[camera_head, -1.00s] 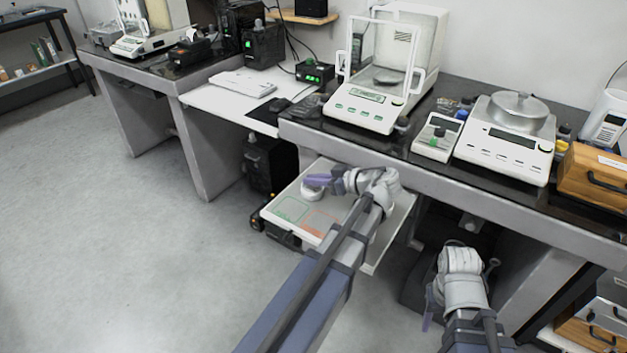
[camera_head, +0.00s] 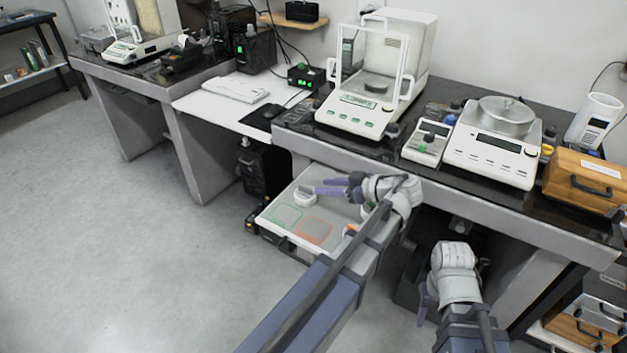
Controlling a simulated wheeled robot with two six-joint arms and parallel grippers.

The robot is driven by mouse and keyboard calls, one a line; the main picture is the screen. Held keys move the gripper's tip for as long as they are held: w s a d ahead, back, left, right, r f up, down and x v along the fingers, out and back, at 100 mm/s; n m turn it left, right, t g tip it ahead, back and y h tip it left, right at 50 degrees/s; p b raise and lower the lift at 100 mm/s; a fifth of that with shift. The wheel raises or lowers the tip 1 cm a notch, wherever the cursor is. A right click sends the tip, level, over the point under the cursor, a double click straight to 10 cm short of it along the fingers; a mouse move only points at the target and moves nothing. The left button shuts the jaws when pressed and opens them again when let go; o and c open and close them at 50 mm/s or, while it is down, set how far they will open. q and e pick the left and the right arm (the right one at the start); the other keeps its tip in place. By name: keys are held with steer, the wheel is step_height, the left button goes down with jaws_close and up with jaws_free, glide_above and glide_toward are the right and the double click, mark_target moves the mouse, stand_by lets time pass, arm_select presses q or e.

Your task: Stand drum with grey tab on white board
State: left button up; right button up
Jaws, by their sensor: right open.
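A white board (camera_head: 268,226) with a green and an orange outline lies low in front of the bench. A small white drum (camera_head: 305,199) stands on its back part, by the tips of my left gripper (camera_head: 316,187). Its purple fingers look parted, with nothing seen between them. Another pale round thing (camera_head: 366,211) is partly hidden behind my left arm, with a bit of orange (camera_head: 351,230) near it. I cannot make out a grey tab on either. My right gripper (camera_head: 424,303) is open and empty, low in front of the dark space under the bench.
The bench holds a glass-doored balance (camera_head: 366,100), a small white device (camera_head: 426,141), a scale with a round pan (camera_head: 492,150) and a wooden box (camera_head: 586,180). The bench's front edge runs close behind the board. The floor to the left is clear.

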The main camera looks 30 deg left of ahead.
arm_select(q)
steer(key=shift+p+v, duration=0.6)
steer(key=shift+v, duration=1.65)
